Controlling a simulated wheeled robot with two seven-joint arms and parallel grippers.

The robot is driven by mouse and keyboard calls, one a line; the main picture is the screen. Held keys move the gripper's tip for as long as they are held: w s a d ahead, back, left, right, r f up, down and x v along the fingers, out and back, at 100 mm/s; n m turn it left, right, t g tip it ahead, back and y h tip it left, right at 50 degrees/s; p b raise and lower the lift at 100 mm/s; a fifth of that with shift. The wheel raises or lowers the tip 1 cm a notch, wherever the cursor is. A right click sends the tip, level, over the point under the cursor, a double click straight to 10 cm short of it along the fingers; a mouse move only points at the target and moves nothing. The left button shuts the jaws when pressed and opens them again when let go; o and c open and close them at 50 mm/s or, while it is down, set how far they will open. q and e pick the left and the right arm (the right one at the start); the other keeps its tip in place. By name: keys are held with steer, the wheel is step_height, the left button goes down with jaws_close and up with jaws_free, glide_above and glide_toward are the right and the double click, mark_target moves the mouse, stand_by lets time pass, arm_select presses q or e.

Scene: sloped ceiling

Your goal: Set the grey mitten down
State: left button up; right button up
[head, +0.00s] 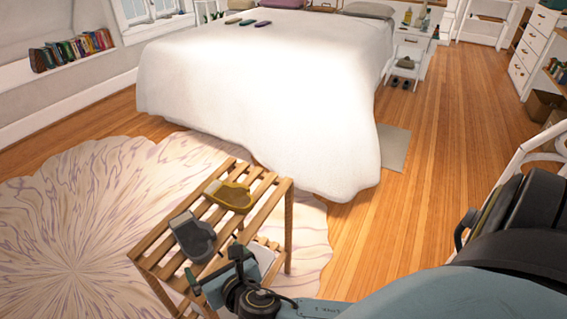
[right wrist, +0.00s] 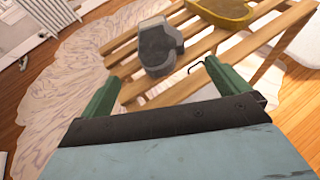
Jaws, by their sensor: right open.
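The grey mitten (head: 192,238) lies on the slats of a wooden slatted rack (head: 288,215), near its front left. In the right wrist view the grey mitten (right wrist: 158,48) lies just beyond the fingertips. My right gripper (head: 214,268) is open and empty, at the near side of the rack, with the mitten apart from its fingers. Its two green fingers show spread in the right wrist view (right wrist: 160,72). A yellow mitten (head: 232,197) lies on the rack behind the grey one. My left gripper is not in view.
A white bed (head: 255,90) stands behind the rack. A pale patterned rug (head: 75,220) lies under and left of the rack. Bare wooden floor (head: 440,130) is open to the right of the bed.

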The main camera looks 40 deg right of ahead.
steer(key=s+d+f+m+g, duration=0.5)
steer(key=s+f+m, duration=0.4)
steer(key=m, duration=0.7)
steer(key=s+d+f+m+g, duration=0.5)
steer(key=s+f+m, duration=0.5)
steer(key=m, duration=0.6)
steer(key=shift+s+d+f+g, duration=0.25)
steer(key=shift+d+g, duration=0.15)
steer(key=shift+d, duration=0.35)
steer(key=shift+r, duration=0.1)
